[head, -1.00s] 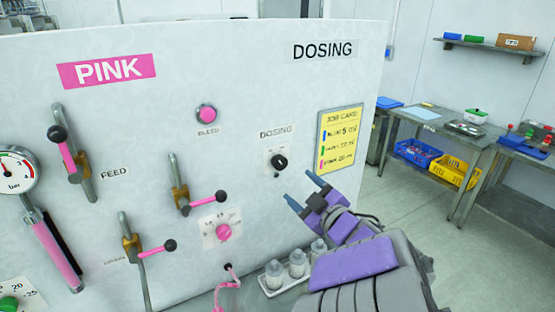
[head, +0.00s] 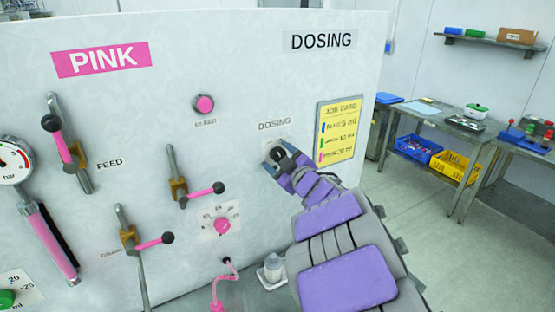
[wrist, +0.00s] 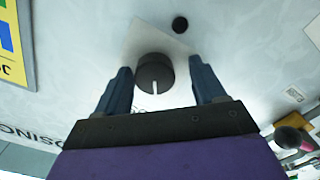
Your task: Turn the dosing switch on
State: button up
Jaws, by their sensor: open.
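The dosing switch is a round black knob with a white pointer line, on a white plate under the DOSING label (head: 274,125) on the white panel (head: 255,80). In the wrist view the knob (wrist: 155,73) sits between the two blue fingers of my gripper (wrist: 163,85), with a gap on each side. The white line points down in that picture. In the head view my gripper (head: 277,160) is at the plate and hides part of the knob. It is open and empty.
A yellow job card (head: 338,130) hangs just right of the switch. Left of it are a pink bleed button (head: 204,104), a pink dial (head: 222,226) and a pink lever (head: 200,193). A bottle (head: 273,266) stands below, near my arm.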

jog(key=shift+d+r, duration=0.1)
jog(key=shift+d, duration=0.6)
jog(key=shift+a, duration=0.65)
jog(key=c, duration=0.6)
jog(key=shift+w+d, duration=0.1)
jog(key=shift+d, duration=0.15)
jog(key=c, duration=0.5)
jog(key=shift+o, duration=0.2)
jog(key=shift+f, duration=0.2)
jog(key=shift+a+p, duration=0.1)
jog(key=shift+p, duration=0.35)
jog(key=m+p, duration=0.1)
jog(key=p, duration=0.1)
jog(key=m+p, duration=0.3)
jog(key=p, duration=0.1)
jog(key=shift+r+m+p, duration=0.25)
jog(key=shift+m+p, duration=0.15)
jog(key=m+p, duration=0.3)
jog(key=p, duration=0.1)
jog(key=shift+m+p, duration=0.3)
jog(key=m+p, duration=0.3)
jog(key=shift+f, duration=0.15)
jog(key=shift+m, duration=0.4)
